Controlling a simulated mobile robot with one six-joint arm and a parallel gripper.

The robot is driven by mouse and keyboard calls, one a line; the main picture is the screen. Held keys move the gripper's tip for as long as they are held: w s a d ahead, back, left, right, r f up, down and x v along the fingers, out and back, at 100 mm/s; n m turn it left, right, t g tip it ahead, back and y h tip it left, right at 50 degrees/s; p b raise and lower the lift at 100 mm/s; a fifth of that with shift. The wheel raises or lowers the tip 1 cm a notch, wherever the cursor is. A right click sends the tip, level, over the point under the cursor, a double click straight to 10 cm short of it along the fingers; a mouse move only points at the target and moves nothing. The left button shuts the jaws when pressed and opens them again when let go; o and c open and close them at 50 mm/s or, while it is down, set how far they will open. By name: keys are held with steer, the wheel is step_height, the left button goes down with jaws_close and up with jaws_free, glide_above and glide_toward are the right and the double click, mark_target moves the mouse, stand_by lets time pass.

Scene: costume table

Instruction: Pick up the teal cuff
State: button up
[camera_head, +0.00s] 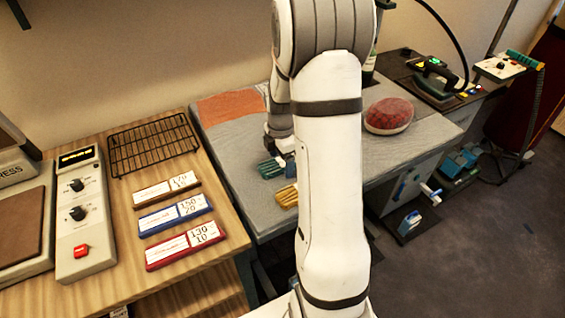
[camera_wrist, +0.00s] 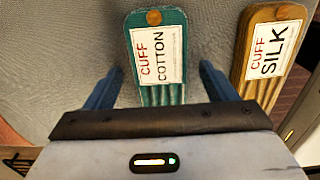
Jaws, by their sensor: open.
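The teal cuff (camera_wrist: 172,45) has a ribbed lower part and a white label reading CUFF COTTON. It lies on the grey cloth-covered table, and in the head view it is the small teal piece (camera_head: 270,169) just below my gripper (camera_head: 281,146). In the wrist view my gripper (camera_wrist: 161,70) is open, with one blue finger on each side of the cuff's lower part. The near end of the cuff is hidden behind the gripper body. I cannot tell whether the fingers touch the cuff or how high they are.
A mustard cuff (camera_wrist: 279,50) labelled CUFF SILK lies close to the right of the teal one. A red patterned cushion (camera_head: 389,116) sits to the right on the grey table (camera_head: 250,218). A wooden table with a black wire rack (camera_head: 152,144) stands left. My arm hides part of the scene.

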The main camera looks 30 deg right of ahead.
steer(key=c, duration=1.1)
